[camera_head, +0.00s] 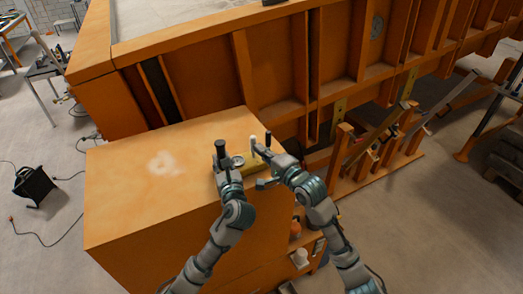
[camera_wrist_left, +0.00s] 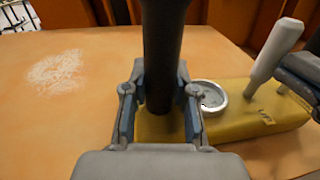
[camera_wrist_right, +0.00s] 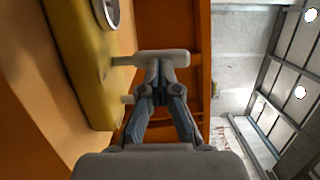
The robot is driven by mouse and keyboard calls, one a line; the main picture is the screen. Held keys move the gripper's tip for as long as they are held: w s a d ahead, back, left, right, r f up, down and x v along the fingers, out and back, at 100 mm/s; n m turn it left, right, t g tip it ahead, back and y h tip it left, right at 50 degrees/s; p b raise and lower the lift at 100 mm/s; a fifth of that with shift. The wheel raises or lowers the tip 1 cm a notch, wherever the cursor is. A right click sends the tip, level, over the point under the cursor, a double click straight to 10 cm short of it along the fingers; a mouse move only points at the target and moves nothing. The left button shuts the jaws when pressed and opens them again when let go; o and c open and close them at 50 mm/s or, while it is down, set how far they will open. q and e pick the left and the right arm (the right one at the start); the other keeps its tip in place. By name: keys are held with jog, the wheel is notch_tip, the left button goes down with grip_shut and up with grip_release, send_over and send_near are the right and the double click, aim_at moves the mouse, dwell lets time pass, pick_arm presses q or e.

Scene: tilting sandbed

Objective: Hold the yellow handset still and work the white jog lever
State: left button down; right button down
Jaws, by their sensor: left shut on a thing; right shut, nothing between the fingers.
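The yellow handset (camera_head: 256,167) lies near the right edge of the orange box top; the left wrist view shows it (camera_wrist_left: 262,112) with a round gauge (camera_wrist_left: 207,96). My left gripper (camera_head: 223,162) is shut around the upright black grip (camera_wrist_left: 163,60) at the handset's left end. The white jog lever (camera_wrist_left: 275,52) rises tilted from the handset right of the gauge. My right gripper (camera_wrist_right: 158,78) is shut and empty, its fingertips right at the lever (camera_wrist_right: 173,59); I cannot tell whether they touch. The lever's base is partly hidden in the head view.
The orange box top (camera_head: 130,195) is bare to the left, except for a pale dusty patch (camera_head: 163,163). The large orange sandbed frame (camera_head: 205,75) stands close behind the box. The box edge drops off just right of the handset.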

jog(key=shift+w+a+r+g+h, duration=0.25)
jog(key=shift+w+r+g+h, duration=0.2)
jog(key=shift+g+h, duration=0.3)
jog(key=shift+w+a+g, duration=0.2)
jog(key=shift+w+g, duration=0.05)
jog(key=shift+w+a+m, duration=0.15)
jog(key=shift+w+m, duration=0.15)
dwell(3.3)
jog(key=v, duration=1.4)
jog(key=shift+r, duration=0.4)
jog(key=shift+w, duration=0.1)
